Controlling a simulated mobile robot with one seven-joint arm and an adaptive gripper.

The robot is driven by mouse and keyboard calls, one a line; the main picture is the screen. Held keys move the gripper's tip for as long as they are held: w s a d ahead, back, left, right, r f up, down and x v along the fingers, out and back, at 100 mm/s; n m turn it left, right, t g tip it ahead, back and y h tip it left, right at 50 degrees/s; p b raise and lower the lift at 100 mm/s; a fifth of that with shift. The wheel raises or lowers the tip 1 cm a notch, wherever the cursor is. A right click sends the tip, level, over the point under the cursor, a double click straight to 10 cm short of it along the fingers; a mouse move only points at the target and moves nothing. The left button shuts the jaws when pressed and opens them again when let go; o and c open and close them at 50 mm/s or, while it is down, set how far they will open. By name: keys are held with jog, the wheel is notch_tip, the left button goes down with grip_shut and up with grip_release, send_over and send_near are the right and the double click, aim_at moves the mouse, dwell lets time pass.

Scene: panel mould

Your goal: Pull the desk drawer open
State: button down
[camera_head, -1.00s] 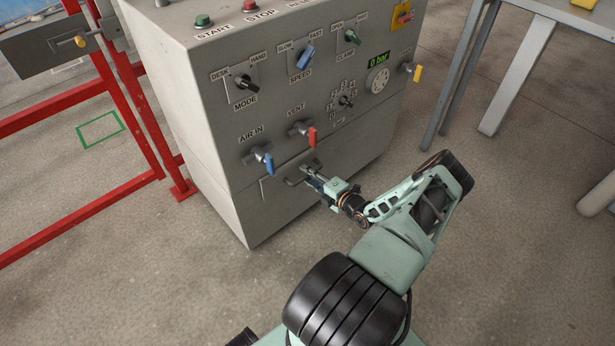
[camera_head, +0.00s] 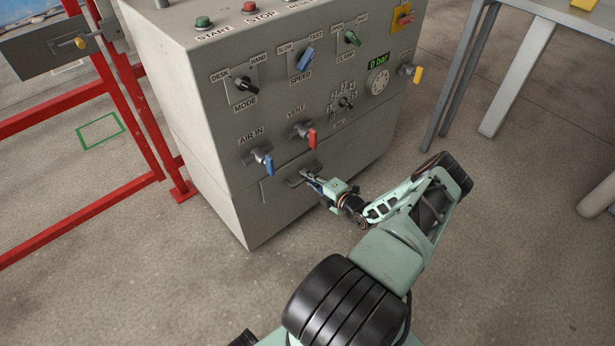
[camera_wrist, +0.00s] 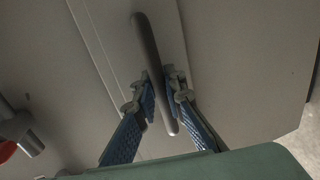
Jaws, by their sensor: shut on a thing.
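The grey desk (camera_head: 215,130) stands in the middle of the head view. Its drawer front (camera_head: 268,191) is low on the panel, below the blue and red valve handles, and looks flush with the desk. A dark bar handle (camera_head: 293,182) sits on the drawer; in the wrist view the handle (camera_wrist: 147,45) runs lengthwise between the fingers. My gripper (camera_head: 313,177) is at the right part of the handle. In the wrist view my gripper (camera_wrist: 160,95) has one blue finger on each side of the bar, shut on it.
The blue AIR IN handle (camera_head: 268,160) and red VENT handle (camera_head: 312,138) stick out just above the drawer. A red rail (camera_head: 140,100) stands left of the desk. A grey table (camera_head: 530,70) is at the right. The floor in front is clear.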

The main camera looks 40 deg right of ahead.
jog(key=f+v, duration=0.2)
jog(key=v, duration=0.8)
jog(key=s+f+b+v, duration=0.1)
jog(key=f+v, duration=0.1)
jog(key=v, duration=0.8)
jog(key=shift+s+d, duration=0.25)
jog(key=c, duration=2)
grip_release()
jog(key=shift+o, duration=0.2)
jog(key=shift+s, duration=0.1)
jog(key=v, duration=1.1)
jog(key=shift+s, duration=0.4)
